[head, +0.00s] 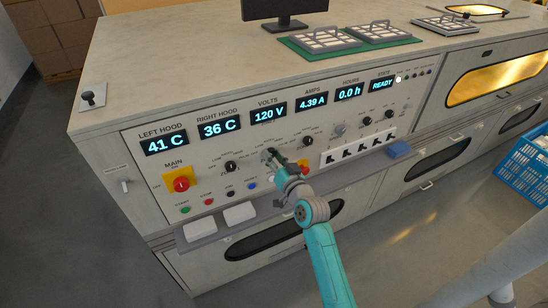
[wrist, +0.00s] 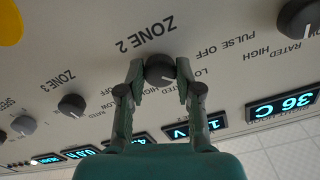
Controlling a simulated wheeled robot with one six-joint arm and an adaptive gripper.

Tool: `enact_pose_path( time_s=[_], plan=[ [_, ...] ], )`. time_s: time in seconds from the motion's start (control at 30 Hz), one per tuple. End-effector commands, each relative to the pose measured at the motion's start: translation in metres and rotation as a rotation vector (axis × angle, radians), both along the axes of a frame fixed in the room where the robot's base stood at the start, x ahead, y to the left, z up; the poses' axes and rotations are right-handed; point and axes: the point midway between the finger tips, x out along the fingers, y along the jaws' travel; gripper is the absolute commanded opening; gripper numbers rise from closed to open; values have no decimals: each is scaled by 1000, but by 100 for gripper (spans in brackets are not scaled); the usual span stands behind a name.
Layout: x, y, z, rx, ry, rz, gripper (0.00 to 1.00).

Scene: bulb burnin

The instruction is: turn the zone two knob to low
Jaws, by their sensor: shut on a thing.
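The zone two knob (wrist: 159,68) is a dark round knob under the ZONE 2 label in the wrist view, which shows the panel upside down. My gripper (wrist: 160,82) has one finger on each side of the knob and is shut on it. A pale mark shows on the knob's lower right edge, but its exact setting is hard to read. The LOW print beside it is partly covered by a finger. In the head view my gripper (head: 272,158) is at the panel's middle and largely hides the knob.
The zone 3 knob (wrist: 71,105) and another dark knob (wrist: 298,18) flank it with free panel between. A red main switch (head: 181,184) sits at the left. A red button (head: 303,167) is close to my gripper. A ledge (head: 270,208) runs below the panel.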

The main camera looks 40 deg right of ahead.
Motion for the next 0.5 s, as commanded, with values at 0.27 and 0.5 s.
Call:
enact_pose_path(
  time_s=[0.27,0.5],
  plan=[
    [0,0,0,63,-18,0,0],
    [0,0,0,70,-20,0,0]
  ],
)
